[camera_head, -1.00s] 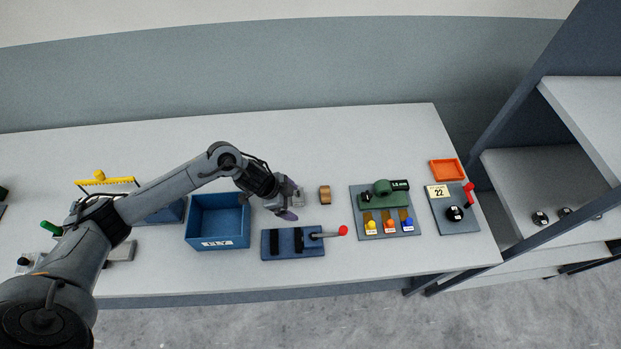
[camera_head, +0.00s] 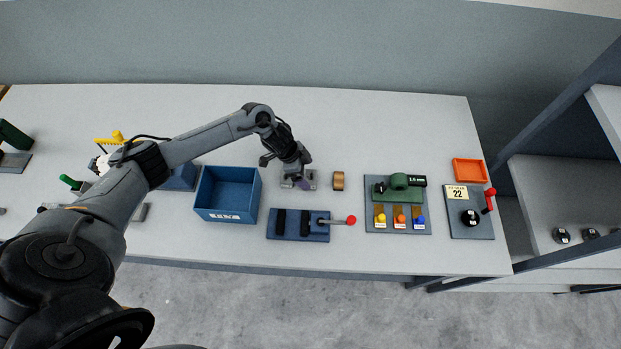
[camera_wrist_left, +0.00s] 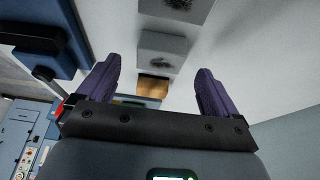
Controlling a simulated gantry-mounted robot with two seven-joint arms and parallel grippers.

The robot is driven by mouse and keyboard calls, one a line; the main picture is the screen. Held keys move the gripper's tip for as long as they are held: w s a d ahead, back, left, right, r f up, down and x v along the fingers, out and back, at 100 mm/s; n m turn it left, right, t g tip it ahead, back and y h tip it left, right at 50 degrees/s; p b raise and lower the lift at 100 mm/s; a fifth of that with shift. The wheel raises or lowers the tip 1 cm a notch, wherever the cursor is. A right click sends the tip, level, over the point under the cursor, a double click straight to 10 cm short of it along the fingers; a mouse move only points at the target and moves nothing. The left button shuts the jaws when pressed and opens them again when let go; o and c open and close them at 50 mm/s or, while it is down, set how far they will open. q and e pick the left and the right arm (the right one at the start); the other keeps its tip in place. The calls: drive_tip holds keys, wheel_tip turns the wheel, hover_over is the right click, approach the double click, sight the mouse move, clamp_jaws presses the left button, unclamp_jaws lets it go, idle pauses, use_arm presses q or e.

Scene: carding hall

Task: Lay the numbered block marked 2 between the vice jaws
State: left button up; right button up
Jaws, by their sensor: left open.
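My left gripper (camera_head: 300,183) has purple fingers and is over small grey blocks (camera_head: 312,175). In the left wrist view its fingers (camera_wrist_left: 155,74) are open and apart, with nothing held. A grey block (camera_wrist_left: 162,50) with a dark, unreadable mark shows beyond the gap between them, and another grey block (camera_wrist_left: 180,8) lies at the top edge. I cannot tell which is marked 2. The vice (camera_head: 273,232) is a blue base with two black jaws and a red-knobbed lever, in front of the gripper; it shows at upper left in the wrist view (camera_wrist_left: 78,42). The gap between its jaws looks empty.
A brown block (camera_head: 338,181) stands right of the gripper. A blue bin (camera_head: 227,215) is left of the vice. A panel with coloured tags (camera_head: 400,228), an orange tray (camera_head: 469,171) and a panel with a red lever (camera_head: 458,205) are farther right. The back table strip is clear.

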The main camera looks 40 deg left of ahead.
sight(310, 177)
use_arm(q)
drive_tip(key=shift+x, duration=1.55)
drive_tip(key=shift+r, duration=0.1)
drive_tip(key=c, duration=1.3)
drive_tip(key=shift+c, duration=0.9)
drive_tip(key=shift+r, duration=0.2)
